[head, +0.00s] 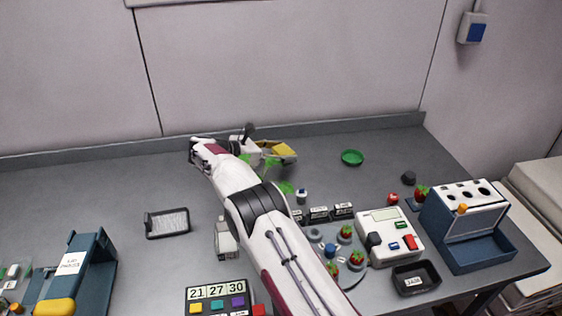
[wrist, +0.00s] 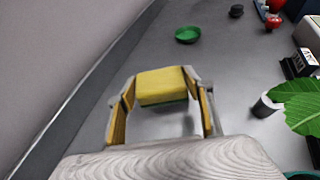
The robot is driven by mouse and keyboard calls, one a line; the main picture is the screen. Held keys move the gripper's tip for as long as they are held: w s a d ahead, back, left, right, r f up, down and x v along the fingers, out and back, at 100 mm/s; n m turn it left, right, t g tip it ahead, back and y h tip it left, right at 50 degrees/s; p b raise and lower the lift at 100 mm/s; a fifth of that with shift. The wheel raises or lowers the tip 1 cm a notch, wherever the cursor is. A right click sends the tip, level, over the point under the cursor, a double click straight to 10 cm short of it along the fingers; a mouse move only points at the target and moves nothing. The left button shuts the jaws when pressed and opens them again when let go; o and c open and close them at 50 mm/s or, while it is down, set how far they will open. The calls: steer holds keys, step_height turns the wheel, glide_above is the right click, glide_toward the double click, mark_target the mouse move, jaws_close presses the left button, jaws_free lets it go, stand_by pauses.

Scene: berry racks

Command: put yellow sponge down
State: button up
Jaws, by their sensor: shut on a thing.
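The yellow sponge (wrist: 161,85) has a green underside and sits between the fingertips of my gripper (wrist: 160,90) in the wrist view. Both fingers, with yellow inner pads, press on its sides. In the head view the sponge (head: 284,149) shows just right of my gripper (head: 276,152), over the back part of the grey table (head: 330,160). My arm and some green leaves hide part of the gripper there. I cannot tell whether the sponge touches the table.
A green dish (head: 352,157) lies right of the sponge, with clear table between. A dark round object (head: 408,177) is farther right. The wall stands close behind. A leafy plant (wrist: 300,105) is at the right in the wrist view, beside a small white-and-dark item (wrist: 266,105).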

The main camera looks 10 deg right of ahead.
steer(key=shift+f, duration=1.85)
steer(key=shift+f, duration=0.15)
steer(key=o, duration=0.9)
steer(key=v, duration=1.2)
steer(key=shift+r, duration=0.25)
steer(key=shift+w, duration=0.1)
